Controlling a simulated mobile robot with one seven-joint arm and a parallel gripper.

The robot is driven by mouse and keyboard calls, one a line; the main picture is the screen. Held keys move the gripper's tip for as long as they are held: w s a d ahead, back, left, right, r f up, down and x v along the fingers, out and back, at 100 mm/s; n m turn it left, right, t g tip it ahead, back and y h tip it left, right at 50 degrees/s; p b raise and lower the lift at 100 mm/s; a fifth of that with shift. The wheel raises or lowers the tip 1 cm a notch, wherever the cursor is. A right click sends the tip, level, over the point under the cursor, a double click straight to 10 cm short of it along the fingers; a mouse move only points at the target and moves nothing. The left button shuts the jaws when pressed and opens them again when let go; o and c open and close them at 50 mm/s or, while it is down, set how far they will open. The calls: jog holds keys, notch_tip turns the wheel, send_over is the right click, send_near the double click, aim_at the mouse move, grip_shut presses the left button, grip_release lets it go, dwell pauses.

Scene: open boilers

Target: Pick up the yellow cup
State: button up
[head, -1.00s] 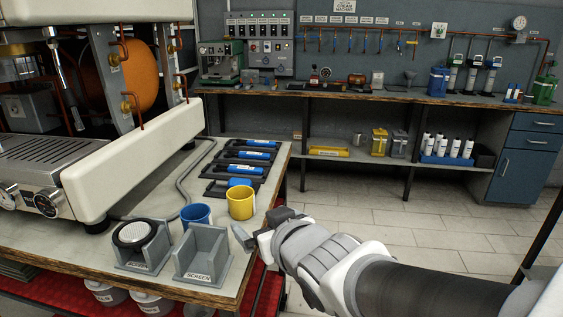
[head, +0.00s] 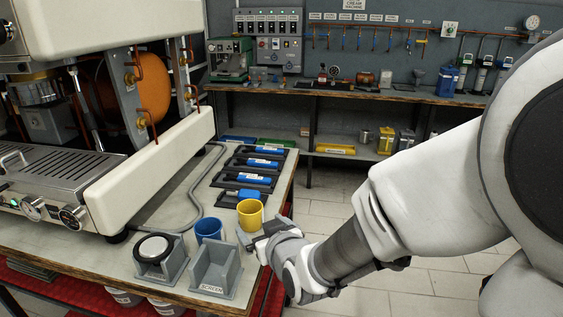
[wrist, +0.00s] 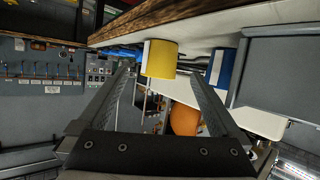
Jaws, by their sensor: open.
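The yellow cup (head: 250,215) stands upright on the near worktop (head: 170,205), close to its right edge. It also shows in the wrist view (wrist: 159,58), where the picture is turned. My gripper (head: 259,233) is open and empty, just in front of and to the right of the cup. In the wrist view, my gripper (wrist: 160,74) has its two fingers spread wide, with the cup in line with the gap between the tips. I cannot tell whether the tips reach past the cup's near side. No finger visibly holds it.
A blue cup (head: 208,229) stands just left of the yellow cup. A grey SCREEN holder (head: 215,270) and a holder with a round black-and-white piece (head: 155,248) are in front. Blue-handled tools (head: 262,163) lie behind. The espresso machine (head: 160,175) fills the left.

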aim_at(250, 215)
jog(key=x, duration=0.2)
jog(key=shift+w+a+f, duration=0.15)
jog(key=shift+w+f, duration=0.1)
jog(key=shift+x, duration=3.35)
jog(key=shift+c, duration=0.3)
jog(key=shift+r, duration=0.1)
jog(key=c, duration=1.3)
